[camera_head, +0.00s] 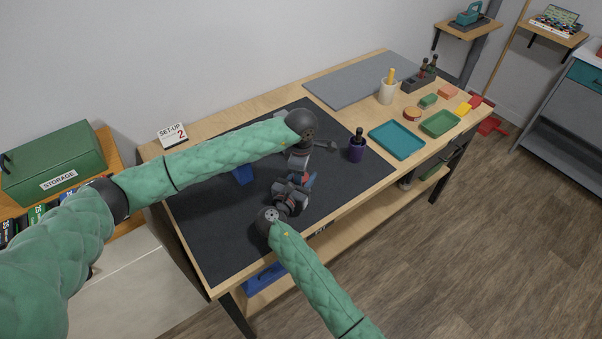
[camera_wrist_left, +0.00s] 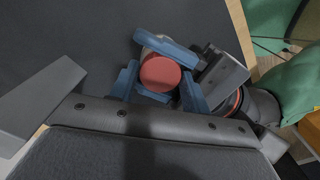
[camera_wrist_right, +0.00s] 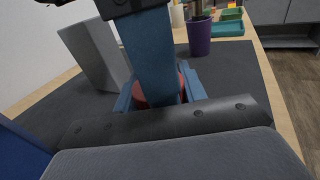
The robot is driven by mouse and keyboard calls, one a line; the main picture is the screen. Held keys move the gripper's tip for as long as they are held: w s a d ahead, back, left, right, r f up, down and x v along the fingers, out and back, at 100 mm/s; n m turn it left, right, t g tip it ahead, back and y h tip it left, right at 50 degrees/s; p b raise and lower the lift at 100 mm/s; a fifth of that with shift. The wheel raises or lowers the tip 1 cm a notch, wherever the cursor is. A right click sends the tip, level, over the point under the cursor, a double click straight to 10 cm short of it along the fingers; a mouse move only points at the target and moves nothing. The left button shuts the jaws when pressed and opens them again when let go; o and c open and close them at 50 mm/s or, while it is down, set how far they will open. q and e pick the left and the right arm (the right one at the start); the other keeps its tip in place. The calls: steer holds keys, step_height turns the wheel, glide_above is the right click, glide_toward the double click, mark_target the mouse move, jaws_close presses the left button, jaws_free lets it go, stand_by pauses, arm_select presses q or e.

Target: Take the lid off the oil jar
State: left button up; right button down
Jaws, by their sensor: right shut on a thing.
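The oil jar's round red lid (camera_wrist_left: 160,74) faces my left wrist camera. A pale part of the jar shows just past it, and most of the jar is hidden. In the head view my left gripper (camera_head: 300,178) comes in from above, and in its wrist view its blue fingers (camera_wrist_left: 160,85) are apart, one on each side of the lid. My right gripper (camera_head: 293,190) comes in from the near side and is shut on the jar. In the right wrist view the red lid (camera_wrist_right: 143,97) shows partly behind my left gripper's blue finger.
A purple cup (camera_head: 356,150) stands right of the grippers on the dark mat (camera_head: 225,235). A blue thing (camera_head: 243,175) is left of them. A teal tray (camera_head: 397,140) and a green tray (camera_head: 440,123) are further right. The mat's front left is clear.

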arm_select(q)
steer(key=shift+o, duration=1.3)
step_height(320, 180, up, 4)
steer(key=shift+r, duration=0.1)
arm_select(e)
steer(key=shift+f, duration=0.1)
arm_select(q)
steer(key=shift+r, duration=0.35)
steer(key=shift+c, duration=1.3)
step_height(320, 180, up, 3)
steer(key=m, duration=0.3)
steer(key=shift+f, duration=0.1)
steer(key=shift+m, duration=0.3)
steer(key=shift+f, duration=3.85)
steer(key=c, duration=0.8)
steer(key=shift+d+n, duration=0.1)
steer(key=shift+n, duration=1.7)
arm_select(e)
steer(key=shift+a, duration=0.1)
